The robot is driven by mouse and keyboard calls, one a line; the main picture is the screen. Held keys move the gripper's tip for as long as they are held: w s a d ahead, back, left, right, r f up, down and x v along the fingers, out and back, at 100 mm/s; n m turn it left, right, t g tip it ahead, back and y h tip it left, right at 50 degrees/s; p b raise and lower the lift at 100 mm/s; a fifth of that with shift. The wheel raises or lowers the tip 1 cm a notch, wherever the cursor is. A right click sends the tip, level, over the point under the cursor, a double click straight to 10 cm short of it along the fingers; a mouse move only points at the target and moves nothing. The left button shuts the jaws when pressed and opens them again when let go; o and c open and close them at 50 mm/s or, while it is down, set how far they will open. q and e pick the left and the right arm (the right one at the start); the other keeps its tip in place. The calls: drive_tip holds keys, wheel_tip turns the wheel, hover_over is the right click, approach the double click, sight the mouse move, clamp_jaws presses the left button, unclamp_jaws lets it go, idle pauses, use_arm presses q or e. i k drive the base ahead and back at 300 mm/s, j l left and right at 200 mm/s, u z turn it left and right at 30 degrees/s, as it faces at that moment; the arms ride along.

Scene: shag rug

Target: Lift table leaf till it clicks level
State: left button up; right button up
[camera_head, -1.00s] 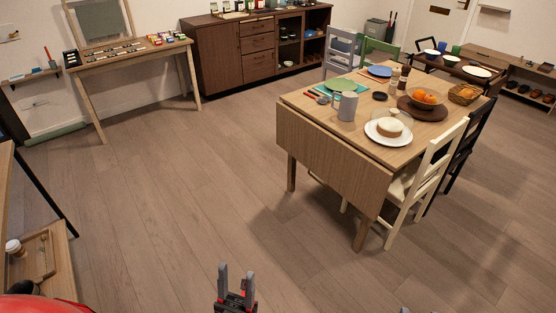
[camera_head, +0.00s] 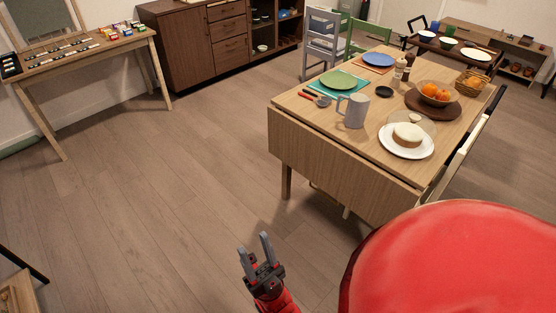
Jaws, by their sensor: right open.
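The wooden table leaf (camera_head: 325,160) hangs down from the near left side of the dining table (camera_head: 347,131). It is a flat panel with vertical grain, and its right lower part is hidden behind a red part of my own body. My right gripper (camera_head: 253,242) is open and empty, its two grey fingers apart and pointing up in the picture. It is over the floor, below and left of the leaf in the picture, and not touching it. My left gripper is not in view.
A cream chair (camera_head: 461,150) is at the table's right side. The wooden floor (camera_head: 170,215) left of the leaf is clear.

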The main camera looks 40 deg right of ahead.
sight(366, 189)
drive_tip(key=i+j, duration=0.1)
drive_tip(key=i, duration=0.5)
drive_tip(key=i+z, duration=0.1)
drive_tip(key=i, duration=0.5)
drive_tip(key=i+z, duration=0.45)
drive_tip(key=i+j+z, duration=0.1)
drive_tip(key=z, duration=0.35)
drive_tip(key=i+j+z, duration=0.3)
drive_tip(key=z, duration=0.2)
drive_tip(key=i+j+z, duration=0.3)
drive_tip(key=z, duration=0.15)
drive_tip(key=i+j+z, duration=0.45)
drive_tip(key=j, duration=0.15)
drive_tip(key=j+z, duration=0.25)
drive_tip(key=i+j+z, duration=0.2)
drive_tip(key=j, duration=0.2)
drive_tip(key=k, duration=0.05)
